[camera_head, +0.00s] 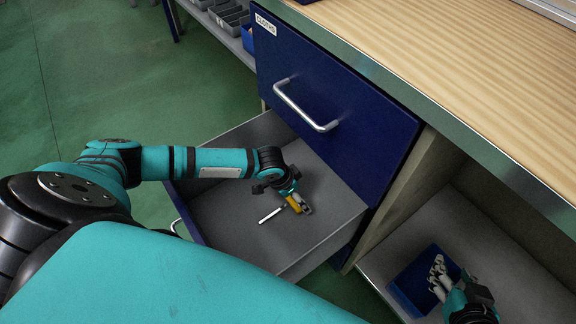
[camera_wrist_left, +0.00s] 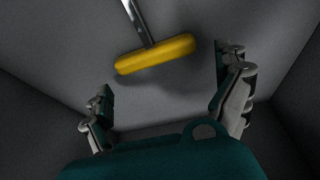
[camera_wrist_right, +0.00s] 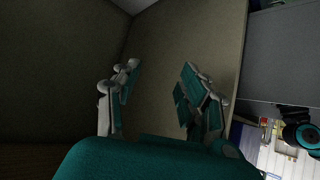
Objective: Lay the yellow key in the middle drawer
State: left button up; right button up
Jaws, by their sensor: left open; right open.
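The yellow key (camera_head: 294,204) has a thick yellow handle and a metal shaft, and lies on the grey floor of the open middle drawer (camera_head: 225,205), under the closed top drawer. The left wrist view shows its yellow handle (camera_wrist_left: 155,54) just beyond my left gripper (camera_wrist_left: 165,92). That gripper (camera_head: 290,196) is open and low inside the drawer, its fingers to either side and the handle not clamped. The shaft points away from it. My right gripper (camera_head: 466,300) is at the lower right by the cabinet; its fingers (camera_wrist_right: 155,90) are apart and empty in the right wrist view.
The closed blue top drawer (camera_head: 340,95) with a metal handle overhangs the back of the open drawer. A wooden worktop (camera_head: 470,60) is above. Green floor is clear at left.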

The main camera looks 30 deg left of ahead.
aim_at(285, 205)
pick_arm(q)
jog(key=p+v, duration=0.2)
jog(key=v, duration=0.3)
jog(key=shift+r, duration=0.25)
jog(key=shift+p+v, duration=0.95)
jog(key=shift+v, duration=1.9)
pick_arm(e)
jog(key=s+d+f+g, duration=0.1)
jog(key=s+g, duration=0.2)
jog(key=s, duration=0.2)
jog(key=s+d+f+g+h, duration=0.1)
jog(key=s+d+f+g, duration=0.1)
jog(key=s, duration=0.4)
jog(key=shift+d+g+h, duration=0.3)
jog(key=shift+g, duration=0.4)
pick_arm(q)
jog(key=shift+s+a, duration=0.1)
pick_arm(e)
jog(key=shift+w+a, duration=0.1)
